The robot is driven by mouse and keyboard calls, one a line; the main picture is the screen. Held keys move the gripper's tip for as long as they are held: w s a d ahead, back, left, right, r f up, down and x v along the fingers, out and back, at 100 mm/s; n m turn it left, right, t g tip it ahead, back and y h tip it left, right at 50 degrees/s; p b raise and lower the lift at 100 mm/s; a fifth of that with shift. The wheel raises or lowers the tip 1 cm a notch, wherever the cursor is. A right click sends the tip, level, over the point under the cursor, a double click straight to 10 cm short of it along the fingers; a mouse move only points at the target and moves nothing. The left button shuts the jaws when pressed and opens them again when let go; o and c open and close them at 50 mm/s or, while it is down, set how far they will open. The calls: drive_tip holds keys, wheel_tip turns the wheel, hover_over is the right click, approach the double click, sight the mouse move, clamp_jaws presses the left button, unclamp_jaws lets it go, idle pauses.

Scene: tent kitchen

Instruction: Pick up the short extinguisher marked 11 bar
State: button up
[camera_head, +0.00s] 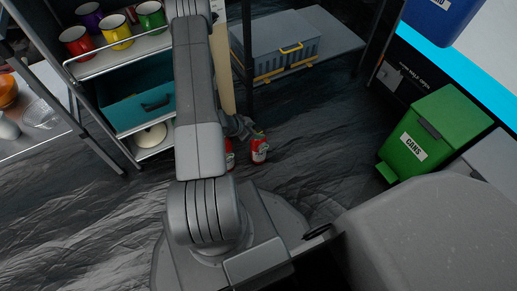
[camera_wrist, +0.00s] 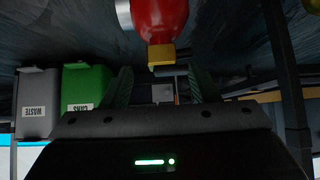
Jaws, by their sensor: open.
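Two small red extinguishers stand on the dark floor in the head view, close together beside my arm. The right one (camera_head: 259,151) shows a pale label. The left one (camera_head: 229,157) is partly hidden by my arm. The 11 bar marking cannot be read on either. My gripper (camera_head: 240,128) is mostly hidden in the head view, just behind them. In the wrist view my gripper (camera_wrist: 158,88) is open, with nothing seen held.
A shelf (camera_head: 120,60) with coloured mugs and a teal drawer stands at left. A rack (camera_head: 330,42) with a grey crate (camera_head: 283,42) is behind. A green cans bin (camera_head: 435,135) stands at right. A cut-off yellow-and-red thing (camera_wrist: 289,10) shows in the wrist view.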

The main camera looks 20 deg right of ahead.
sight(259, 146)
drive_tip(key=b+x, duration=0.2)
drive_tip(key=x, duration=0.3)
drive_tip(key=shift+w+a+f+b, duration=0.1)
drive_tip(key=shift+a+f+b, duration=0.05)
drive_tip(key=shift+f+b, duration=0.15)
drive_tip(key=shift+r, duration=0.1)
drive_tip(key=shift+c, duration=0.2)
clamp_jaws()
idle(0.8)
